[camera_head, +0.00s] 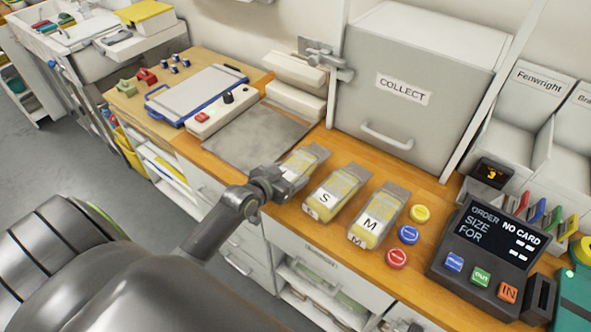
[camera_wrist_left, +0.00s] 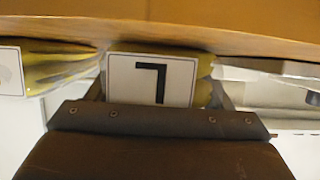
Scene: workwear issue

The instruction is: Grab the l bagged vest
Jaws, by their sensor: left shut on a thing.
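Three clear bags of yellow vests lie in a row on the wooden counter. The bag with the L label (camera_wrist_left: 150,80) fills the middle of the left wrist view, its letter upside down. In the head view that bag (camera_head: 306,160) is the leftmost of the row, its front end hidden by my left gripper (camera_head: 273,183). My left gripper is shut on the front end of the L bag, which is at the counter's front edge. The S bag (camera_head: 332,192) and the M bag (camera_head: 377,215) lie to its right. My right gripper is not in view.
A grey metal plate (camera_head: 245,140) lies left of the bags. A COLLECT cabinet (camera_head: 420,90) stands behind them. Yellow (camera_head: 420,213), blue (camera_head: 409,235) and red (camera_head: 397,258) discs and an order terminal (camera_head: 485,260) are on the right.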

